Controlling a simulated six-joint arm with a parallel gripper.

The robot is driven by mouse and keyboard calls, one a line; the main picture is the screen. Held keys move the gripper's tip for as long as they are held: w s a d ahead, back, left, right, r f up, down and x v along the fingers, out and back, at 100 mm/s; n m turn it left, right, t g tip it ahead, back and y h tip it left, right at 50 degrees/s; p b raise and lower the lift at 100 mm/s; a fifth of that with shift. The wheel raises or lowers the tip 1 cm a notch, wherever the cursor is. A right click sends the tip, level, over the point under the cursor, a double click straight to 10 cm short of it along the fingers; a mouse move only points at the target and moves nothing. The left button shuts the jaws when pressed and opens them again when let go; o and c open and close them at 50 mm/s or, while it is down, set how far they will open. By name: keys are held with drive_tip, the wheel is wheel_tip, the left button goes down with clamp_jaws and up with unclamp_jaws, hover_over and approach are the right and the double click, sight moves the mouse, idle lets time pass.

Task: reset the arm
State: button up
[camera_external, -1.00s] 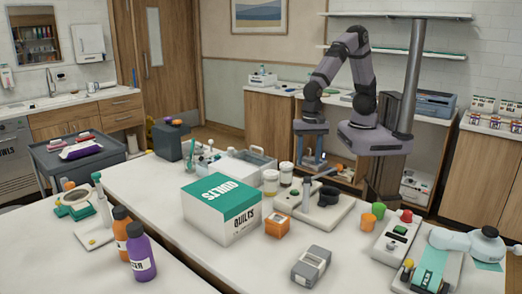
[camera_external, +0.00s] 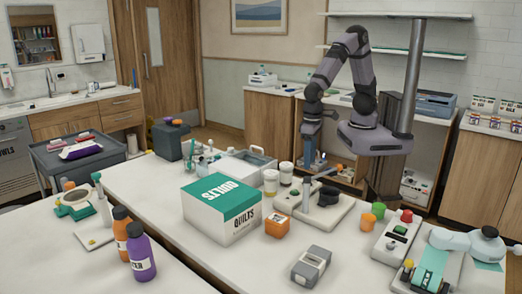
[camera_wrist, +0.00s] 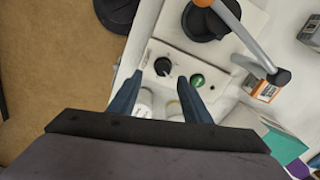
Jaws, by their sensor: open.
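My gripper (camera_external: 313,157) hangs pointing down at the far side of the white worktop (camera_external: 150,188), beyond the lidded cups. It holds nothing that I can see. In the wrist view my gripper (camera_wrist: 157,88) shows two dark blue fingers spread apart, with a white control panel (camera_wrist: 178,72) below them. The panel has a black knob (camera_wrist: 162,67) and a green button (camera_wrist: 197,80). Two pale cups (camera_external: 270,182) (camera_external: 286,174) stand on the worktop; they are partly hidden behind the fingers in the wrist view.
A white and green QUILTS box (camera_external: 222,208) stands mid-worktop, with a small orange box (camera_external: 277,225) beside it. A white device with a dark round top (camera_external: 328,195) and a grey device (camera_external: 312,267) stand to its right. Purple (camera_external: 140,258) and orange bottles (camera_external: 122,232) are at front left.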

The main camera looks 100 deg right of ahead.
drive_tip(key=s+d+f+n+g, duration=0.1)
drive_tip(key=s+d+f+n, duration=0.1)
drive_tip(key=s+d+n, duration=0.65)
drive_tip(key=w+d+r+m+t, duration=0.1)
drive_tip(key=w+d+r+m, duration=0.1)
drive_tip(key=d, duration=0.8)
drive_tip(key=shift+r, duration=0.65)
